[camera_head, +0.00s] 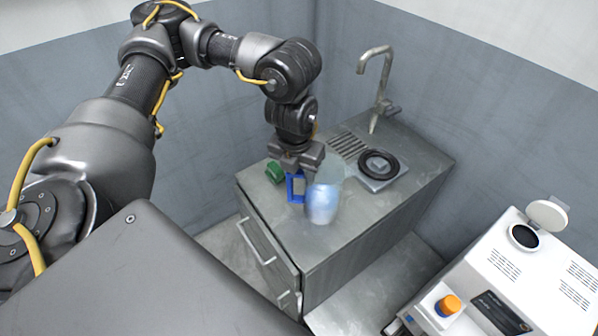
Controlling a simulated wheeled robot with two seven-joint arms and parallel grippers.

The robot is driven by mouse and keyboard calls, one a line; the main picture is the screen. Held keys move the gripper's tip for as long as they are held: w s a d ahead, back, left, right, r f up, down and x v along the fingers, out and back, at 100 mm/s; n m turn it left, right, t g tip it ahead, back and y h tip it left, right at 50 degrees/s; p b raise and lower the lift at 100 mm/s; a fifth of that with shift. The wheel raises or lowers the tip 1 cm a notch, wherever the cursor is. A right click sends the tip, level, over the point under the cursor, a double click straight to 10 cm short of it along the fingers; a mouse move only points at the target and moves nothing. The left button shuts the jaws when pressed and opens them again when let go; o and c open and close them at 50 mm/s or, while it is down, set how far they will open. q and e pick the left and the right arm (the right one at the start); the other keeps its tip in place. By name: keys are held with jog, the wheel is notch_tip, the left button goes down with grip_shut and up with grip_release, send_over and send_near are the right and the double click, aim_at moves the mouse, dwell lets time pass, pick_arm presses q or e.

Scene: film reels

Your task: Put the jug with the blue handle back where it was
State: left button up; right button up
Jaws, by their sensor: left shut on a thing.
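The jug with the blue handle (322,203) is a pale blue, see-through vessel. It stands upright at the front part of the grey metal counter (357,221); I cannot tell whether its base touches the top. Its blue handle (291,187) faces left. My left gripper (296,174) points down over the handle and is shut on it. The fingertips are partly hidden by the handle and the gripper body. My right gripper is not in view.
A green object (275,172) lies left of the jug. A white machine (500,280) with an orange knob stands at lower right. The counter's right front is clear.

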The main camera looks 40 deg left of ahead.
pick_arm(q)
jog(key=o, duration=1.3)
jog(key=shift+f, duration=0.1)
jog(key=shift+c, duration=0.2)
jog(key=shift+r, duration=0.35)
jog(key=r, duration=0.3)
jog(key=s+r, duration=0.1)
jog(key=r, duration=0.7)
jog(key=shift+s+d+r, duration=0.1)
jog(key=shift+s+r, duration=0.15)
jog(key=shift+s, duration=0.05)
